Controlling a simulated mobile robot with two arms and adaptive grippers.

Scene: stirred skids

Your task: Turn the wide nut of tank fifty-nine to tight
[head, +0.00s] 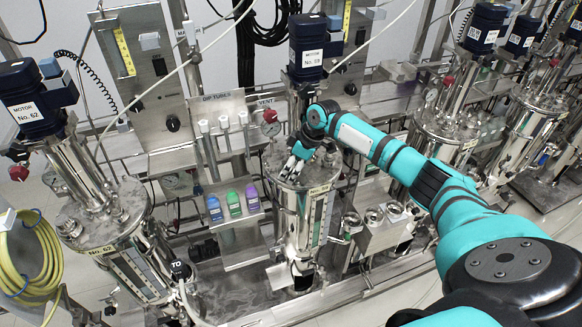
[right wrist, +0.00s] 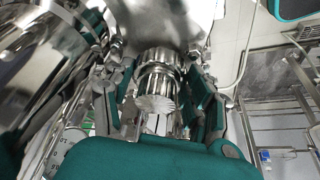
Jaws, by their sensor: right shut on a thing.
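Tank fifty-nine (head: 291,222) is a shiny steel vessel in the middle of the head view, below the motor marked 59 (head: 308,50). My right arm reaches in from the right, and its gripper (head: 293,166) is at the tank's lid. In the right wrist view a ridged steel nut (right wrist: 158,84) sits between the two green-backed fingers (right wrist: 160,100), which are closed on it. I take this for the wide nut; the gripper hides it in the head view. My left gripper is not in view.
Tank 62 (head: 139,250) with its motor (head: 33,103) stands at the left. Blue, green and purple bottles (head: 233,204) stand on a small shelf (head: 236,220) beside tank fifty-nine. More tanks stand at the right.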

